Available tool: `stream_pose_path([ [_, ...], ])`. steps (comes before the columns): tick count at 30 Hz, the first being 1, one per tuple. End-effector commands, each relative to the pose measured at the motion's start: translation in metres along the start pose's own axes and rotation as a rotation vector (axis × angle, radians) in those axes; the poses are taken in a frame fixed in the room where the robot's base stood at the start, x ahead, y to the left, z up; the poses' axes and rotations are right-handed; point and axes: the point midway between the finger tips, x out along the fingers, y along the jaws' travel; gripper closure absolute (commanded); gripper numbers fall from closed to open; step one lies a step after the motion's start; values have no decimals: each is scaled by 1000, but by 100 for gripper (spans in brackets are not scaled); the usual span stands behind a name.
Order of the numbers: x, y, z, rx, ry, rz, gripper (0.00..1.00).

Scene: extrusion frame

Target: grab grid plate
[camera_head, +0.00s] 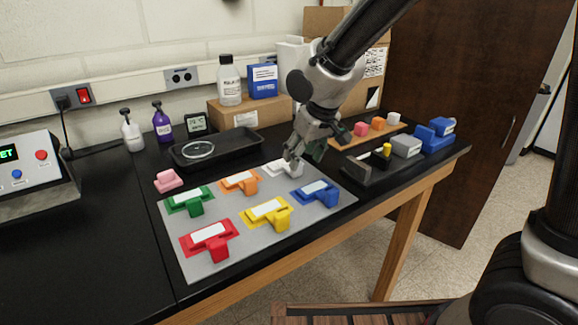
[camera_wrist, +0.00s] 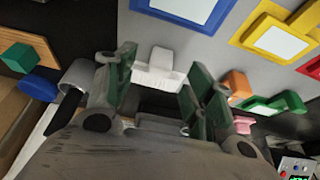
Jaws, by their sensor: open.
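A grey plate (camera_head: 236,236) lies flat on the black bench and carries several coloured pieces with pale label faces. A white piece with a small block (camera_head: 285,168) sits at its far edge, partly hidden by my gripper. It also shows in the wrist view (camera_wrist: 158,72), with a raised block and a pale ridged face. My gripper (camera_head: 306,152) is open and empty, just above and beside the white piece. In the wrist view its green-padded fingers (camera_wrist: 163,84) stand on either side of the white piece. I cannot tell which thing is the grid plate.
Blue (camera_head: 317,190), orange (camera_head: 240,182), yellow (camera_head: 267,212), green (camera_head: 190,200) and red (camera_head: 209,240) pieces stand close by on the plate. A black tray (camera_head: 217,150) with a round dish lies behind. A wooden strip with coloured cubes (camera_head: 378,124) is at right.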

Motion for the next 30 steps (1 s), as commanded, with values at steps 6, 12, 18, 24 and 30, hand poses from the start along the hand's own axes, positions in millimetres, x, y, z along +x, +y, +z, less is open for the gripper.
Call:
stream_pose_path([
  [6,35,-1,3,-2,-4,1,46],
  [12,48,-2,2,0,0,0,46],
  [18,48,-2,2,0,0,0,54],
  [24,47,-2,2,-1,0,0,90],
  [30,47,-2,2,-1,0,0,94],
])
